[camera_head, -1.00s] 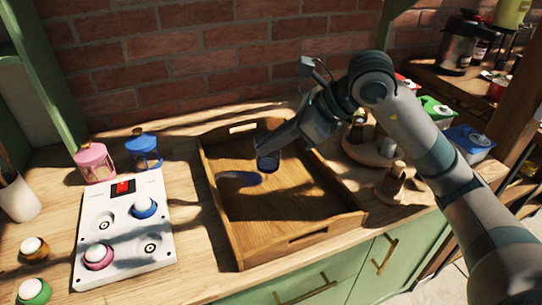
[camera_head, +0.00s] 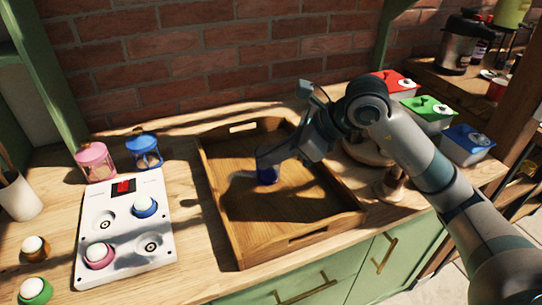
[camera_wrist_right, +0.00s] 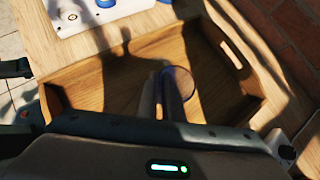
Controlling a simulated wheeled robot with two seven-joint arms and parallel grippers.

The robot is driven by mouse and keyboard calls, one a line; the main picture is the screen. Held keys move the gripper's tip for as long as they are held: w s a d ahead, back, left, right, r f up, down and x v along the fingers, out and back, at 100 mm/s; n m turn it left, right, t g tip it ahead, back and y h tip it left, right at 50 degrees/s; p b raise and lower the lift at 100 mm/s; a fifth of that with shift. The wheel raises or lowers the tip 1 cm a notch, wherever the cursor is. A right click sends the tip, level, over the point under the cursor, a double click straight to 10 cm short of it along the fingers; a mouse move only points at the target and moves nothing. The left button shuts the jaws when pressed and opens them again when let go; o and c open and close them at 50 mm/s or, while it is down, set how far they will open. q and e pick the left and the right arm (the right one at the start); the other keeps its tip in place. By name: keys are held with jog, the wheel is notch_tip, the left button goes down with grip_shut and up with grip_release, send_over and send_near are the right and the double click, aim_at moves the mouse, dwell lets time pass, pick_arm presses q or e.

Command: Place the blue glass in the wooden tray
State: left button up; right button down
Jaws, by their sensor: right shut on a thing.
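The wooden tray (camera_head: 243,235) lies on the counter in the middle of the head view, and its floor and far wall also fill much of the right wrist view (camera_wrist_right: 100,88). The small blue glass (camera_head: 268,176) is inside the tray's outline, upright, at or very near the floor. My right gripper (camera_head: 264,160) is shut on it from above. In the right wrist view the glass's round rim (camera_wrist_right: 182,79) shows beside the fingers. The fingers partly hide the glass. My left gripper is not in view.
A white panel (camera_head: 122,263) with blue and pink knobs lies left of the tray. Pink (camera_head: 95,162) and blue (camera_head: 145,152) lanterns stand behind it. Red, green and blue lidded boxes (camera_head: 467,146) stand at the right. The rest of the tray is empty.

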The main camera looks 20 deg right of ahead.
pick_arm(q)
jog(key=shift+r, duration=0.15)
pick_arm(e)
jog(key=shift+f, duration=0.1)
jog(key=c, duration=1.9)
grip_release()
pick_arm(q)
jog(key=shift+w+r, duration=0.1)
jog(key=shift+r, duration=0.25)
